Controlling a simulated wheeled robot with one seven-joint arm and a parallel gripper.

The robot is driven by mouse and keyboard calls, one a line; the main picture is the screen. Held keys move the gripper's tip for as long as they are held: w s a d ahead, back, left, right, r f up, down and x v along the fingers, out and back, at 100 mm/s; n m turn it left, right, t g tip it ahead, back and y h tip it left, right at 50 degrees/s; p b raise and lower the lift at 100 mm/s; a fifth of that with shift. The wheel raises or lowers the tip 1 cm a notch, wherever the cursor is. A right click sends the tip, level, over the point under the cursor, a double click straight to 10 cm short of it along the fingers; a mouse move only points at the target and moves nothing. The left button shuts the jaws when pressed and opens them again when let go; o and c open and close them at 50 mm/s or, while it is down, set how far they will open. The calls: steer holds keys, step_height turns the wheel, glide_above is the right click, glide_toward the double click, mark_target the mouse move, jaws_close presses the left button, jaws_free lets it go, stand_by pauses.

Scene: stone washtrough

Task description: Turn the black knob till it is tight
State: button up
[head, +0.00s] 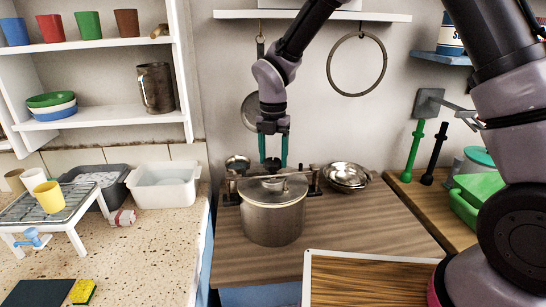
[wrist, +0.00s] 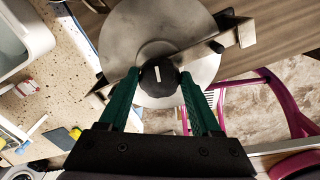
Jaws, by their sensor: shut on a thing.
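The black knob (wrist: 158,80) sits at the centre of the round metal lid (wrist: 186,40) in the wrist view, with a pale mark on its top. A flat bar (wrist: 232,35) crosses the lid under the knob. In the head view the lid closes a tall metal pot (head: 272,220) on the wooden counter. My gripper (head: 273,166) points straight down over the lid. Its green fingers, also in the wrist view (wrist: 157,76), are shut on the knob from both sides. The fingers partly hide the knob's sides.
Metal bowls (head: 346,177) stand right of the pot, near it. A wooden board (head: 365,280) lies in front at the right. A white tub (head: 165,186) and a rack (head: 48,208) stand on the left counter. A wall shelf (head: 330,16) hangs behind my arm.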

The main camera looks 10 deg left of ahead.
steer(key=m, duration=0.7)
steer(key=shift+d, duration=0.15)
steer(key=m, duration=0.6)
steer(key=shift+s+m, duration=0.2)
steer(key=shift+m, duration=0.2)
steer(key=m, duration=0.6)
steer(key=shift+s, duration=0.1)
steer(key=m, duration=0.6)
steer(key=shift+s+m, duration=0.15)
steer(key=shift+m, duration=0.15)
steer(key=m, duration=1.1)
steer(key=shift+a+m, duration=0.3)
steer(key=shift+m, duration=0.1)
steer(key=m, duration=0.6)
steer(key=shift+a, duration=0.1)
steer(key=m, duration=0.6)
steer(key=shift+m, duration=0.3)
steer(key=shift+w, duration=0.2)
